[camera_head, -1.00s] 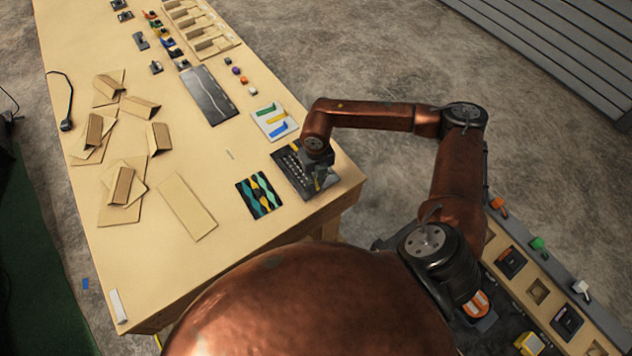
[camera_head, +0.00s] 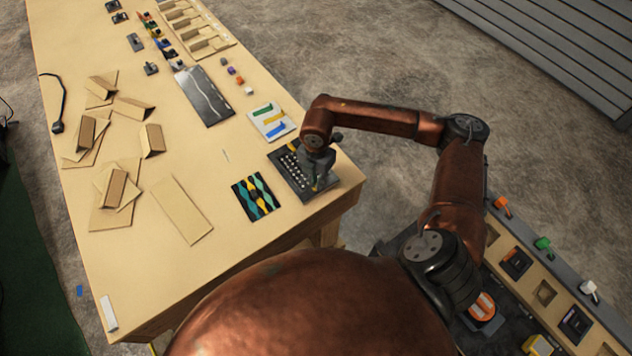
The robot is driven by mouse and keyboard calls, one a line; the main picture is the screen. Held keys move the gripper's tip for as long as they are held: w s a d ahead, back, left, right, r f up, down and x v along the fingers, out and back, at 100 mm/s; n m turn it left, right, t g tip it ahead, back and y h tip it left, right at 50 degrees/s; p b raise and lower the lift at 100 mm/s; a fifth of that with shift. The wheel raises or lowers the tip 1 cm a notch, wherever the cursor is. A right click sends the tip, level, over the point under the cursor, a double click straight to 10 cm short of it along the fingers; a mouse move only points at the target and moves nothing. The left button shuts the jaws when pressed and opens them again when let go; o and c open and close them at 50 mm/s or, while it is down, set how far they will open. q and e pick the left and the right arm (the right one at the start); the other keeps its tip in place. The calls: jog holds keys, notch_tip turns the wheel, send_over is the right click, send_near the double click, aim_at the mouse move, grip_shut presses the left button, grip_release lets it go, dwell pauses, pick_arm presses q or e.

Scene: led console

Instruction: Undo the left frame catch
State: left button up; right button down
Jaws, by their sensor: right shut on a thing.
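A black console panel (camera_head: 287,166) with rows of pale dots lies near the table's right corner. A small yellow part (camera_head: 293,145) shows at its far edge. My right gripper (camera_head: 316,184) points down over the panel's right part. It is shut on a small part there, which the fingers mostly hide. I cannot make out which catch this is, or whether it is fastened. My left gripper is not in view.
A card with teal and yellow wavy strips (camera_head: 258,197) lies left of the panel. A white card with coloured pieces (camera_head: 271,121) and a dark sheet (camera_head: 204,96) lie behind. Folded cardboard pieces (camera_head: 180,209) cover the table's left.

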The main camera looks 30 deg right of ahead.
jog(key=shift+m, duration=2.2)
jog(key=c, duration=2)
grip_release()
jog(key=shift+s, duration=0.1)
notch_tip(320, 180, up, 12)
jog(key=shift+r, duration=0.1)
